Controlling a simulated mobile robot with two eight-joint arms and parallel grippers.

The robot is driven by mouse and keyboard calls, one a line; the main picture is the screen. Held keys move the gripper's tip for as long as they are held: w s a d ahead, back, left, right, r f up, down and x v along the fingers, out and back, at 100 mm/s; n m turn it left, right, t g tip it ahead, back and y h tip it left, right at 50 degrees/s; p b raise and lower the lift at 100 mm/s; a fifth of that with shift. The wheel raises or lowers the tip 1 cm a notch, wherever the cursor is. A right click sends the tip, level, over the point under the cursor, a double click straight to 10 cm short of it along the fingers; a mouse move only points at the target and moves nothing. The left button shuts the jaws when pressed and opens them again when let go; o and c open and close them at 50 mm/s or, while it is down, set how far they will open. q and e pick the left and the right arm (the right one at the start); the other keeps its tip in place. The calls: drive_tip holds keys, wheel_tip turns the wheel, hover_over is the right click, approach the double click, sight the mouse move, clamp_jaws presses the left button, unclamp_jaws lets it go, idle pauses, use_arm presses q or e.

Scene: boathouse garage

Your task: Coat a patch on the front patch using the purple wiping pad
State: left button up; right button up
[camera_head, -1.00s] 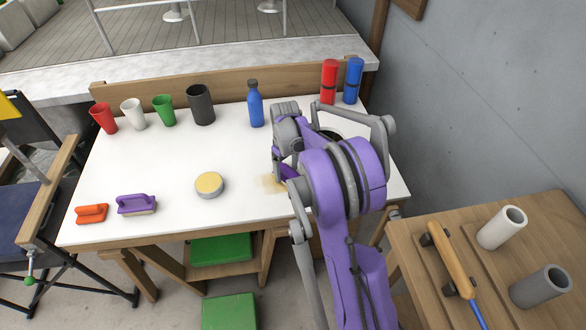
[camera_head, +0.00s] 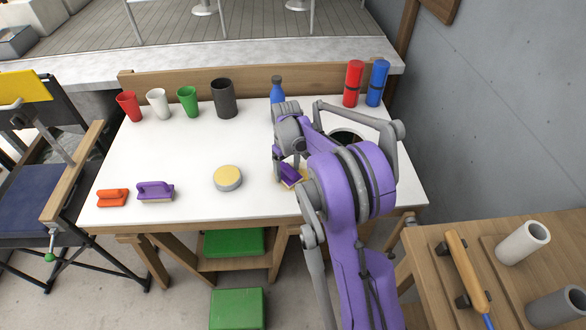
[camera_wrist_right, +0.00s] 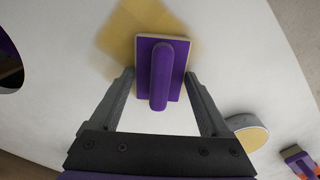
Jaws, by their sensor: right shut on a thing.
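The purple wiping pad (camera_wrist_right: 160,72), a flat block with a rounded handle, is between the fingers of my right gripper (camera_wrist_right: 160,85), which is shut on it. In the head view the pad (camera_head: 291,175) is partly hidden by my arm. It lies over a tan-yellow patch (camera_wrist_right: 118,42) on the white table (camera_head: 190,150); the patch shows on several sides of the pad. Whether the pad presses on the surface I cannot tell. A round tin with a yellow top (camera_head: 228,178) stands left of the patch. My left gripper is not in view.
A second purple pad (camera_head: 155,190) and an orange one (camera_head: 112,197) lie at the table's left front. Cups, including a red one (camera_head: 129,106), and a blue bottle (camera_head: 277,91) line the back. Red (camera_head: 353,84) and blue (camera_head: 377,84) cylinders stand back right. The table's middle is clear.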

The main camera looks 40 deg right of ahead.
sight(269, 172)
drive_tip(key=shift+w+a+r, duration=0.15)
drive_tip(key=shift+w+a, duration=1.75)
drive_tip(key=shift+a, duration=0.3)
drive_tip(key=shift+w+d, duration=0.65)
drive_tip(key=shift+w, duration=0.15)
drive_tip(key=shift+s+d+f, duration=0.2)
drive_tip(key=shift+s+d, duration=1)
drive_tip(key=shift+d, duration=0.15)
drive_tip(key=shift+s+d+r+b, duration=0.1)
drive_tip(key=shift+s+d+b, duration=0.05)
drive_tip(key=shift+s+d, duration=1.15)
drive_tip(key=shift+s+d+f+b, duration=0.1)
drive_tip(key=shift+s+d+b, duration=0.05)
drive_tip(key=shift+s+d, duration=1.15)
drive_tip(key=shift+s+d+r+b, duration=0.15)
drive_tip(key=shift+s+d, duration=0.75)
drive_tip(key=shift+d, duration=0.75)
drive_tip(key=shift+r+p, duration=1.9)
drive_tip(key=shift+r, duration=1.05)
